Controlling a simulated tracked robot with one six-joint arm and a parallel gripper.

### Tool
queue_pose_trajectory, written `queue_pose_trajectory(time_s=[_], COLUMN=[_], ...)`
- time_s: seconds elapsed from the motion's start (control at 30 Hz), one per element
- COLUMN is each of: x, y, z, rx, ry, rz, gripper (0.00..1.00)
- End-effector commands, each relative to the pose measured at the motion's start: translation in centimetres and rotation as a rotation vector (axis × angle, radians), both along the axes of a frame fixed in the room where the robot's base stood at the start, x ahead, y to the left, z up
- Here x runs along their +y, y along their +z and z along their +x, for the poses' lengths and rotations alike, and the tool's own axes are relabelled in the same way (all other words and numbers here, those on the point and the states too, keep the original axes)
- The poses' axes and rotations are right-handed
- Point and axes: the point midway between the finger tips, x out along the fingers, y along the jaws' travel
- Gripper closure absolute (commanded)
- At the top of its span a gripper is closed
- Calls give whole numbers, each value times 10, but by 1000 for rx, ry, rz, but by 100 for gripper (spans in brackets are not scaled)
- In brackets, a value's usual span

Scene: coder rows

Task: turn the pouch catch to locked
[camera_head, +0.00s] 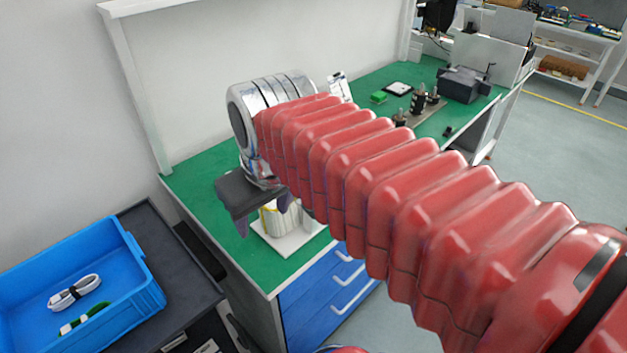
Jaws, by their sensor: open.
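My gripper (262,217) is at the end of my red bellows-covered arm, pointing down over the near part of the green bench. Its dark fingers are apart. Between and just behind them stands a whitish, rounded object with yellow lines (274,222), on a white square plate (290,242). This may be the pouch, but I cannot tell for sure. No catch can be made out; the gripper and arm hide part of the object. I cannot tell whether the fingers touch it.
The green bench (195,180) has a wall behind it and blue drawers (318,300) below. A blue crate (140,270) with cables stands at left.

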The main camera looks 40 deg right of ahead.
Motion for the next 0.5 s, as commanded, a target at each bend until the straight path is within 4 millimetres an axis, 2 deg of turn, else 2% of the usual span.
queue_pose_trajectory(time_s=[0.2,0.5], x=[-39,-100], y=[23,42], z=[32,67], rx=[103,239], ry=[14,50], rz=[-21,-17], gripper=[45,45])
